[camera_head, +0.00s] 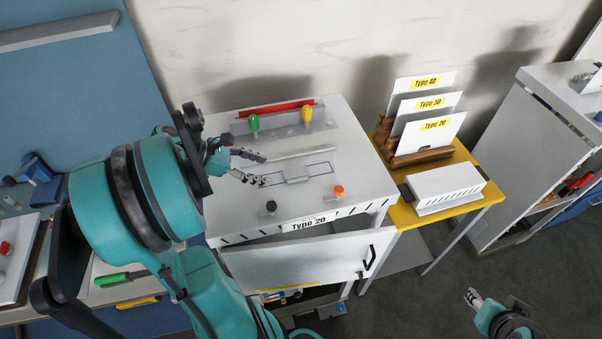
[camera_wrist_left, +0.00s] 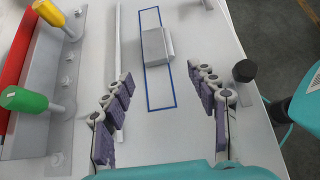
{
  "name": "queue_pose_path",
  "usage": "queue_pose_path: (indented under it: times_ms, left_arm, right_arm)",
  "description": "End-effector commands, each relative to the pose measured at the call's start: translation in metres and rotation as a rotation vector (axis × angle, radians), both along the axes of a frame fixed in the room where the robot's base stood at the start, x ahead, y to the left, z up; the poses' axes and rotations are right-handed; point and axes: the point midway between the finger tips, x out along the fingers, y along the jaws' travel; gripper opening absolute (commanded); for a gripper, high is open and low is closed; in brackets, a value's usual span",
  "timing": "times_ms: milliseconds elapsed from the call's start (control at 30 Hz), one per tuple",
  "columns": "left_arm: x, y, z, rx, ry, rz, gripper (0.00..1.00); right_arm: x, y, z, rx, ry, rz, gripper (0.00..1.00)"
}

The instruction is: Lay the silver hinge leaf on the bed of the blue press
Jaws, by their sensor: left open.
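A small silver piece, which looks like the hinge leaf (camera_head: 297,173), lies within a blue outlined rectangle on the white cabinet top. In the left wrist view the hinge leaf (camera_wrist_left: 155,46) is a block with a flat flange, ahead of the fingers. My left gripper (camera_head: 264,169) is open and empty, just left of the leaf; its fingers (camera_wrist_left: 161,80) spread either side of the rectangle. A blue device, likely the press (camera_head: 36,170), stands at the far left; its bed is not clear. My right gripper (camera_head: 472,298) is at lower right, away from the cabinet.
The white cabinet (camera_head: 345,195) carries green (camera_head: 253,123) and yellow (camera_head: 307,114) handled tools on a rack, plus black (camera_head: 268,207) and orange (camera_head: 339,190) knobs. Its door (camera_head: 310,260) hangs open. A yellow table (camera_head: 462,205) with Type cards stands right.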

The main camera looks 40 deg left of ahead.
Motion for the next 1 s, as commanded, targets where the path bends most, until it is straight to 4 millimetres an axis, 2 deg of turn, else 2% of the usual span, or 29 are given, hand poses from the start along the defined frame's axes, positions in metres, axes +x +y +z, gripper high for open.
queue_pose_path:
  times_ms: [100, 267, 467, 600, 700, 1000]
  left_arm:
    - [0.000, 0.000, -0.011, -0.001, 0.000, 0.001, 0.59]
    - [0.010, -0.008, -0.019, -0.002, 0.000, 0.000, 0.59]
    - [0.029, -0.021, -0.025, -0.002, 0.000, -0.002, 0.59]
    - [0.049, -0.034, -0.027, -0.001, 0.000, -0.003, 0.59]
    - [0.057, -0.040, -0.037, -0.002, 0.000, -0.002, 0.59]
    - [0.061, -0.043, -0.041, -0.001, 0.000, 0.002, 0.59]
  right_arm:
    - [0.000, 0.000, -0.011, 0.000, 0.000, 0.000, 0.40]
    - [0.000, 0.000, -0.012, 0.000, 0.000, 0.000, 0.40]
    - [0.000, 0.000, -0.010, 0.000, 0.000, 0.000, 0.40]
    - [0.000, 0.000, -0.008, 0.000, 0.000, 0.000, 0.40]
    - [0.000, 0.000, -0.010, 0.000, 0.000, 0.000, 0.40]
    - [0.000, 0.000, -0.010, 0.000, 0.000, 0.000, 0.40]
